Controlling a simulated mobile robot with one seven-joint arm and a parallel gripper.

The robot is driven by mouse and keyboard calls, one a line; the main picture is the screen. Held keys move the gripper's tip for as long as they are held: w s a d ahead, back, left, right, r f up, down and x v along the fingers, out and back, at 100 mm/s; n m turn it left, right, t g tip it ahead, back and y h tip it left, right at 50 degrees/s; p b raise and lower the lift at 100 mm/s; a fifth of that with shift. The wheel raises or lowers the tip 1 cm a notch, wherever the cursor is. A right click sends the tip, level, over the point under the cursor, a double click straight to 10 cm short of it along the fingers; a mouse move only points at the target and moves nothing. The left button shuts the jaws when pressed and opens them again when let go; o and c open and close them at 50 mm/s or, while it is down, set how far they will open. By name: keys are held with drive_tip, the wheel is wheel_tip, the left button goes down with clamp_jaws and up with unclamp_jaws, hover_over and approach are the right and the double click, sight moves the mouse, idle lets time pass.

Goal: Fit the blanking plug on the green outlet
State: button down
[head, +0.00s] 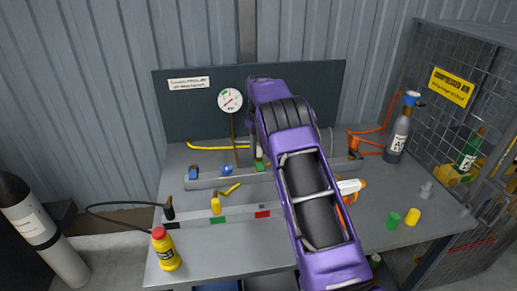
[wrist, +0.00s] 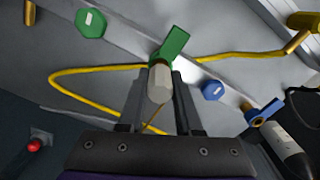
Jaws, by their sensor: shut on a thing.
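My gripper (wrist: 158,88) is shut on a pale, faceted plug, the blanking plug (wrist: 159,80), in the wrist view. The green outlet (wrist: 171,46) has a green handle and a brass stub, and it lies just beyond the plug. The plug's far end overlaps the stub in this view, so I cannot tell whether they touch or the plug is seated. In the head view a little of the green outlet (head: 260,165) shows at the left edge of my purple arm.
A blue valve (wrist: 262,113) and a blue hexagonal piece (wrist: 213,90) are to the right in the wrist view. A yellow hose runs close by. A pressure gauge (head: 230,101) stands behind. Loose green (head: 393,219) and yellow (head: 412,216) pieces stand on the bench's right.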

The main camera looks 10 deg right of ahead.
drive_tip(key=shift+f, duration=0.75)
drive_tip(key=c, duration=0.6)
unclamp_jaws()
drive_tip(key=shift+o, duration=0.4)
drive_tip(key=shift+r, duration=0.1)
